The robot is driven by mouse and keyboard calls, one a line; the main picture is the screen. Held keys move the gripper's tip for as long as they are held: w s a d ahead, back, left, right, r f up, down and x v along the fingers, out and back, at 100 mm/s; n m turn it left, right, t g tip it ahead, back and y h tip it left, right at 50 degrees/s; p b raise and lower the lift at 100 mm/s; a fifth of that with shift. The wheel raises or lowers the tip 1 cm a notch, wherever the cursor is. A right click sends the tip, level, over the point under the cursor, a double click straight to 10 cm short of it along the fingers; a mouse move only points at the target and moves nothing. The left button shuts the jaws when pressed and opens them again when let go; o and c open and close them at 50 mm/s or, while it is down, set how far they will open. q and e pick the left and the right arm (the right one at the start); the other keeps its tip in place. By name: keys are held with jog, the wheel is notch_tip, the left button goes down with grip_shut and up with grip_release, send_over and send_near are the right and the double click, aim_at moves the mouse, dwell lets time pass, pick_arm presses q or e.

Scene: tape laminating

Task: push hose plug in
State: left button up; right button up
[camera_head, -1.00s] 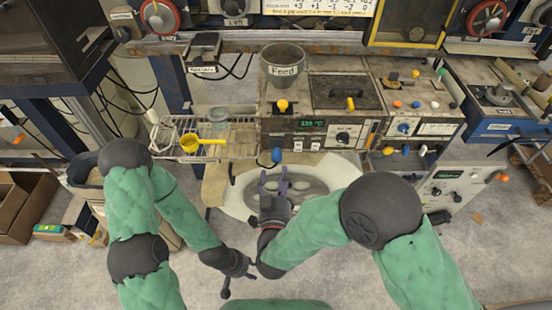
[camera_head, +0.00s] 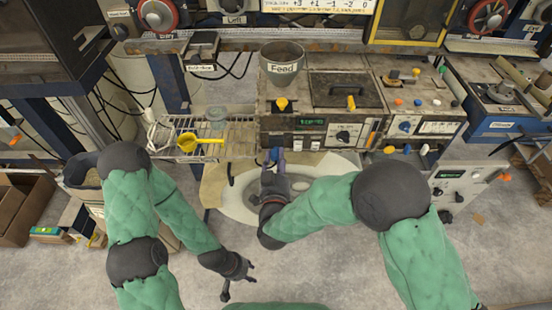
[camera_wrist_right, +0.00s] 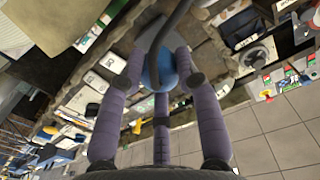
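The hose plug is a blue rounded knob (camera_wrist_right: 160,68) on a dark hose (camera_wrist_right: 168,30) in the right wrist view. In the head view its blue end (camera_head: 274,154) shows at the lower front edge of the feed machine. My right gripper (camera_head: 276,156) reaches up to it, purple fingers on both sides. In the right wrist view the gripper (camera_wrist_right: 160,75) has its fingertips drawn in around the knob and appears shut on it. The socket and how deep the plug sits are hidden. My left gripper (camera_head: 238,282) is low, empty, with its fingers spread.
The feed machine (camera_head: 300,123) carries a grey Feed hopper (camera_head: 282,69) and knobs. A wire rack (camera_head: 212,150) with a yellow scoop (camera_head: 188,142) is to its left. A round pale basin (camera_head: 238,204) lies beneath my right gripper. Bare floor (camera_head: 330,270) surrounds my left gripper.

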grip_shut()
jog(key=shift+w+b, duration=0.4)
jog(key=shift+w, duration=0.85)
jog(key=shift+r, duration=0.2)
jog(key=o, duration=1)
grip_release()
jog(key=shift+w+f, duration=0.1)
jog(key=s, duration=1.2)
jog(key=shift+a, duration=0.15)
jog(key=shift+f, duration=0.1)
